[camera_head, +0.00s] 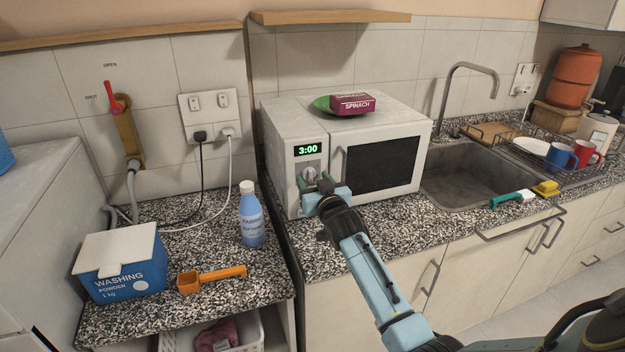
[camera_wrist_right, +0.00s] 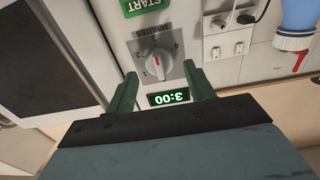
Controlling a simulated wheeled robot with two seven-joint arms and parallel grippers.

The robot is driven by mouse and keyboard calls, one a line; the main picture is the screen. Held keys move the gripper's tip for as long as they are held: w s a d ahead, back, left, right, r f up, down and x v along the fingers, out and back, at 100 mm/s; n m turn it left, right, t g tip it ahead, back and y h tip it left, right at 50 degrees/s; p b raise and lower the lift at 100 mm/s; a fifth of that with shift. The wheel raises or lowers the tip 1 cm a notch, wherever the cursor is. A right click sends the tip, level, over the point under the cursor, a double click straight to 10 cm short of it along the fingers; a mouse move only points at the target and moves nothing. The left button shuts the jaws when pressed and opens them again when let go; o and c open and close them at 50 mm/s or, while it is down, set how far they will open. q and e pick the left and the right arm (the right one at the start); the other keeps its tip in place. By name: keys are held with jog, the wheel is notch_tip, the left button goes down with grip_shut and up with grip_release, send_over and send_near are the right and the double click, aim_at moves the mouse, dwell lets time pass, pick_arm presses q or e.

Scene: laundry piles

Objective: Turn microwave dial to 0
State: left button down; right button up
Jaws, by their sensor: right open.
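The white microwave (camera_head: 365,135) stands on the speckled counter with its door closed. My right gripper (camera_head: 316,181) is at the microwave's control panel in front of the dial. In the right wrist view its two green fingers (camera_wrist_right: 158,85) are spread apart, with the display between them and the dial just beyond their tips. My left gripper is not in view.
A green plate with a spinach box (camera_head: 352,104) rests on top of the microwave. A blue bottle (camera_head: 251,215) stands left of it, with a washing powder box (camera_head: 122,266) and orange scoop (camera_head: 210,278) farther left. The sink (camera_head: 470,182) is to the right.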

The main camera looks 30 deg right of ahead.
jog(key=shift+w+d, duration=0.15)
jog(key=shift+w, duration=0.55)
jog(key=c, duration=0.9)
jog(key=shift+c, duration=0.2)
